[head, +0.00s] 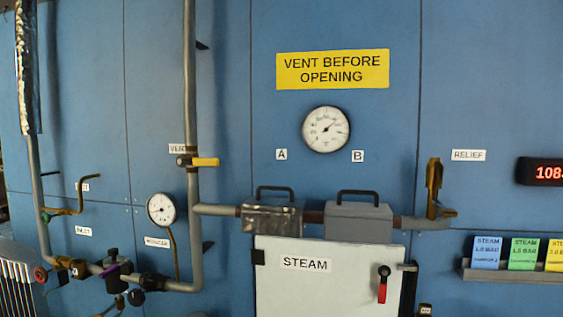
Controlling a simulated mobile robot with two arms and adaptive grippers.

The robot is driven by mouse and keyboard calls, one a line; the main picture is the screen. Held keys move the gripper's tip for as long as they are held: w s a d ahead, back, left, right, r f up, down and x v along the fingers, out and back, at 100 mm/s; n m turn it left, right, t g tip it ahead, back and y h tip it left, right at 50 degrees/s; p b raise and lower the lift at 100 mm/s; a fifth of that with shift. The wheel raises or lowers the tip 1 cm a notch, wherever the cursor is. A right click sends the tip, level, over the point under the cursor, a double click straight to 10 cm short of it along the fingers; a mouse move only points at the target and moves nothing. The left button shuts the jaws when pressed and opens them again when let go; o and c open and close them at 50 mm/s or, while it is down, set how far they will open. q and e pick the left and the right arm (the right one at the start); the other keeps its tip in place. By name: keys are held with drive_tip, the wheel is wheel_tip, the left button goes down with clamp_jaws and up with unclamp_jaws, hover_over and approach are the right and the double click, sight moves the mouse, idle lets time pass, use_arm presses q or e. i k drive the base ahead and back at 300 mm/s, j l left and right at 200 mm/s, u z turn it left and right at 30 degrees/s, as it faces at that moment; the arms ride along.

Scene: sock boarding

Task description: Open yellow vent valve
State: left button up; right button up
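The vent valve (187,162) sits on the vertical grey pipe (191,90) left of centre in the head view. Its yellow lever (205,162) points right, level and across the pipe. A white label (176,148), partly hidden by the pipe, is just above and left of the valve. Neither of my grippers shows in this view, and nothing touches the lever.
A white STEAM door (325,285) with a red-handled latch (382,290) is below centre. Two grey boxes with black handles sit on the horizontal pipe above it. A round gauge (161,209) and a brass relief valve (434,185) flank them. Space before the wall looks clear.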

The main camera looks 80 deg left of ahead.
sight(182, 161)
drive_tip(key=u, duration=3.25)
